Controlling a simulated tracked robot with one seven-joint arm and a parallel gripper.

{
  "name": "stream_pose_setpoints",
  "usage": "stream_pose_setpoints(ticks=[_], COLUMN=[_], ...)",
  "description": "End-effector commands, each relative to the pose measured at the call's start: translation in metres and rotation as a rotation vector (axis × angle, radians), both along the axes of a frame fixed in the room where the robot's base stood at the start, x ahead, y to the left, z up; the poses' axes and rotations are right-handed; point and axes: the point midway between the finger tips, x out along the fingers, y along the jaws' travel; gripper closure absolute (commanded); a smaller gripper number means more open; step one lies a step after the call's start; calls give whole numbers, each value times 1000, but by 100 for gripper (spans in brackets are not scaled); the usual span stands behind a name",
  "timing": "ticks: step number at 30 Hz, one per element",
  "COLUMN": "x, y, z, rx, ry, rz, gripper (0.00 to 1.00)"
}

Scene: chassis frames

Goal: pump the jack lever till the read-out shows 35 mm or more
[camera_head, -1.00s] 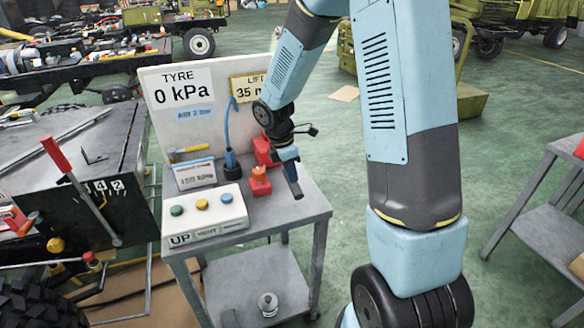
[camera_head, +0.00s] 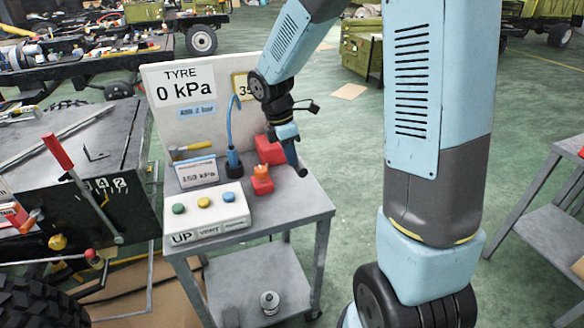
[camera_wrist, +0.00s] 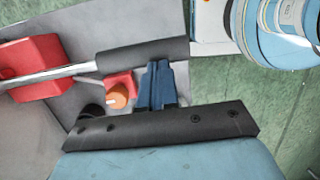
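The jack shows as a red body (camera_head: 270,150) on the grey cart, and in the wrist view as a red block (camera_wrist: 30,68) with a bright metal rod. Its lever ends in a black grip (camera_head: 295,158), also across the wrist view (camera_wrist: 142,54). My gripper (camera_head: 287,132) is at this grip; a blue finger (camera_wrist: 160,85) meets it in the wrist view. It appears shut on the grip; the far finger is hidden. The lift read-out (camera_head: 240,88) shows "35", with its right part hidden behind my arm.
A smaller red block with an orange top (camera_head: 262,180) stands in front of the jack. The tyre panel (camera_head: 182,88) reads 0 kPa.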

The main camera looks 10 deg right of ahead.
Motion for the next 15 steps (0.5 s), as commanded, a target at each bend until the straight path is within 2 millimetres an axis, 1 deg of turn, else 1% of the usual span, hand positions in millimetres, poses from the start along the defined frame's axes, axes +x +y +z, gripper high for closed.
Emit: stream_pose_setpoints(ticks=[1, 6, 10, 15], x=[-1, -7, -10, -12], y=[2, 6, 9, 11], z=[11, 38, 53, 61], rx=[0, 0, -1, -1], ry=[-4, -4, -3, -1], rz=[0, -1, 0, -1], gripper=[100, 100, 100, 100])
